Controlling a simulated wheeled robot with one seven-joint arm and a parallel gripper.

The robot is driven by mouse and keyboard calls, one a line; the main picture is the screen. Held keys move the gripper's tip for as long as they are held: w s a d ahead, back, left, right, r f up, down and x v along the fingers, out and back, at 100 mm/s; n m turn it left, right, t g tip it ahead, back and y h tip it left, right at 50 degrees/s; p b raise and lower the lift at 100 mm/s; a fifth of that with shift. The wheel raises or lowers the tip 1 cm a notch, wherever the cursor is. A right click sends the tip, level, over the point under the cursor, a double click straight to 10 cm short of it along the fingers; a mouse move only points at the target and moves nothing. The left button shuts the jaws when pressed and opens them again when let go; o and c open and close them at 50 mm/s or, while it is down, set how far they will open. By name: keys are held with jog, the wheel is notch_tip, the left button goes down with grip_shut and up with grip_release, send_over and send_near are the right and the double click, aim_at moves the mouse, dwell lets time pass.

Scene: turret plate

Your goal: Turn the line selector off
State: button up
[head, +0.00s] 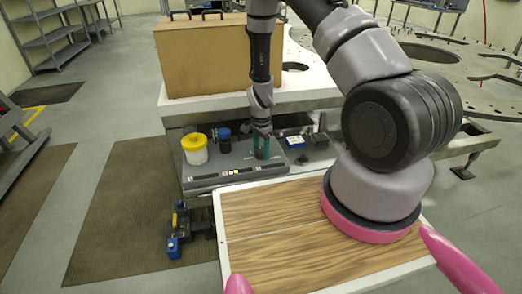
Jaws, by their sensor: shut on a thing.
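The grey control panel (215,172) lies on the bench's lower ledge, with small white and yellow marks along its front edge. My gripper (262,150) points down at the right part of this panel, and its green end meets the panel. It is shut on the line selector, which is mostly hidden by the gripper at this distance. The way the selector points cannot be made out.
A white tub with a yellow lid (195,148) and a dark blue-black cylinder (224,140) stand left of my gripper. A blue-and-white box (295,142) and small dark items are to the right. A large cardboard box (205,58) stands above, behind my forearm.

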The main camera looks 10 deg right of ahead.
jog(key=shift+n, duration=0.3)
jog(key=n, duration=0.3)
jog(key=shift+n, duration=0.3)
jog(key=n, duration=0.4)
jog(key=shift+n, duration=0.3)
jog(key=n, duration=0.4)
jog(key=shift+w, duration=0.1)
jog(key=n, duration=0.5)
jog(key=o, duration=1.4)
jog(key=shift+r, duration=0.1)
